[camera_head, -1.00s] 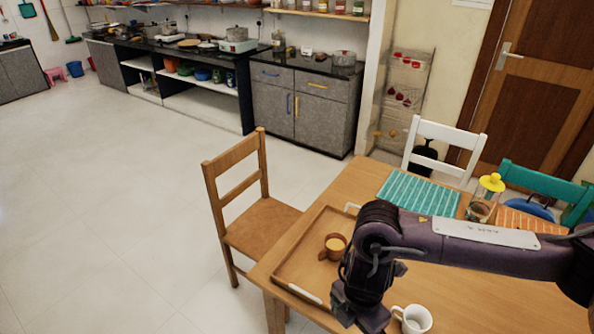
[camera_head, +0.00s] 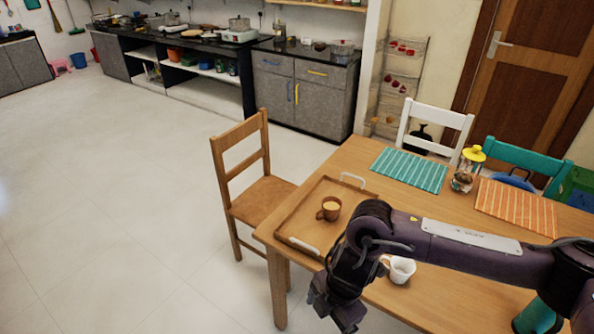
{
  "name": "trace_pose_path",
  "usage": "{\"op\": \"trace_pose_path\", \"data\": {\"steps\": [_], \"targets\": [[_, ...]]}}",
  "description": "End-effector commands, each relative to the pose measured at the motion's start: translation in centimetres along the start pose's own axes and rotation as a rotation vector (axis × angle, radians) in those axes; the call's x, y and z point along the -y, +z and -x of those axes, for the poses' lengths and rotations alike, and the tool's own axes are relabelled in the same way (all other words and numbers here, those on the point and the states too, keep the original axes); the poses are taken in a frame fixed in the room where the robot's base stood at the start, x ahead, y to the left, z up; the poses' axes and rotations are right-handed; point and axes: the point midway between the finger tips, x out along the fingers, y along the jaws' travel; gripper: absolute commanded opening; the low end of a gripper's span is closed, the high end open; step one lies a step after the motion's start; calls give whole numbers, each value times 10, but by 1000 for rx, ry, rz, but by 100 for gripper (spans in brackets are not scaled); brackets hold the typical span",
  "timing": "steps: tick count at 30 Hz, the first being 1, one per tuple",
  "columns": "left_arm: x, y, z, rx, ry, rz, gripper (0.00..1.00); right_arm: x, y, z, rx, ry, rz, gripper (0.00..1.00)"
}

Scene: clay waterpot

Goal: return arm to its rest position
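My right arm (camera_head: 470,240) comes in from the right, bent, across the front of the wooden table (camera_head: 440,300). My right gripper (camera_head: 335,312) points down at the bottom of the view, by the table's front left edge and in front of the tray. Its fingertips are dark and partly cut off by the frame, so I cannot tell whether it is open or shut. No object shows in it. My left gripper is not in view.
A wooden tray (camera_head: 290,222) with white handles holds a brown cup (camera_head: 329,208). A jar (camera_head: 463,180) with a yellow lid stands farther back. A wooden chair (camera_head: 262,195) is left of the table.

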Motion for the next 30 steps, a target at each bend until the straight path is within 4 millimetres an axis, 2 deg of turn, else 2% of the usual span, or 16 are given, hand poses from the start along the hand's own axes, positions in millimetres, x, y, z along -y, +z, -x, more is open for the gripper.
{"op": "trace_pose_path", "data": {"steps": [6,12,15,17,18,20,21,23,24,26,29,30], "targets": [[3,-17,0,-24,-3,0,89,-37,-31,-23,-165,85,-101,88],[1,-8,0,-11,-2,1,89,-84,-51,-54,-362,205,-293,88],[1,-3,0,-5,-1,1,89,-109,-45,-82,-470,286,-476,88],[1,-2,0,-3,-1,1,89,-117,-33,-106,-520,334,-612,88],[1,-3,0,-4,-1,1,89,-117,-20,-125,-539,362,-709,88],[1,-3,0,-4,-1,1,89,-108,1,-159,-551,396,-860,88],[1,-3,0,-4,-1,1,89,-95,16,-184,-544,413,-963,88],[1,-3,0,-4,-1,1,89,-72,37,-216,-521,431,-1093,88],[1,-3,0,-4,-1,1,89,-53,47,-238,-499,434,-1171,88],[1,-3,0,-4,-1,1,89,-21,62,-268,-459,435,-1277,88],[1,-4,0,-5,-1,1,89,40,77,-312,-377,419,-1431,88],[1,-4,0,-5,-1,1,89,66,80,-328,-341,409,-1487,88]]}}
